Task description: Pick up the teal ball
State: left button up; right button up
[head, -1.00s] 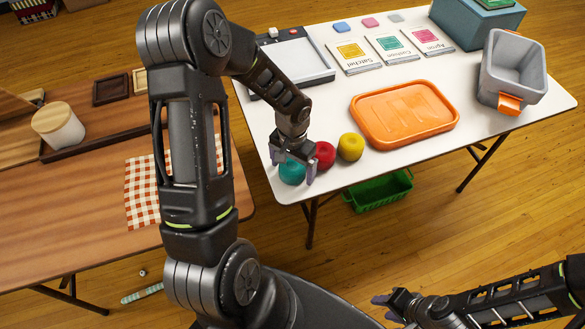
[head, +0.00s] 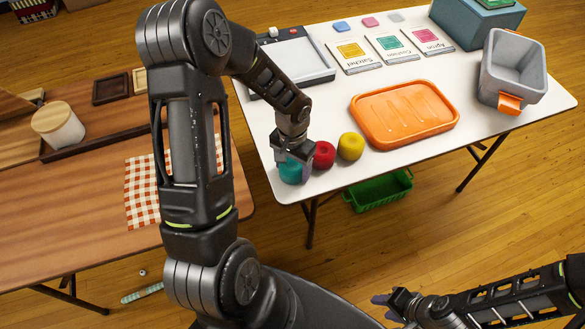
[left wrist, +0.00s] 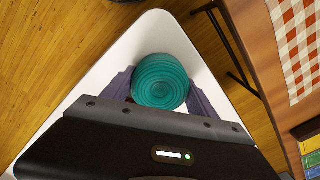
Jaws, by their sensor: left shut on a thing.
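The teal ball (head: 291,173) is at the near left corner of the white table (head: 300,110). It looks like a ridged round of yarn in the left wrist view (left wrist: 160,81). My left gripper (head: 293,170) is shut on it, with one finger on each side of the ball. I cannot tell whether the ball is touching the table or slightly above it. My right gripper (head: 392,304) is at the bottom right, away from the table, and appears empty; its finger gap is too small to judge.
A red ball (head: 324,155) sits close beside the teal one, with a yellow ball (head: 350,146) to its right. An orange tray (head: 404,114) and a grey bin (head: 514,70) stand further right. A green basket (head: 380,192) is below the table.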

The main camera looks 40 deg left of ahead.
aim_at(293, 163)
pick_arm(q)
jog(key=c, duration=0.3)
notch_tip(293, 163, up, 10)
jog(key=shift+r+b, duration=0.1)
jog(key=shift+b, duration=0.45)
jog(key=shift+w, duration=0.1)
dwell(0.4)
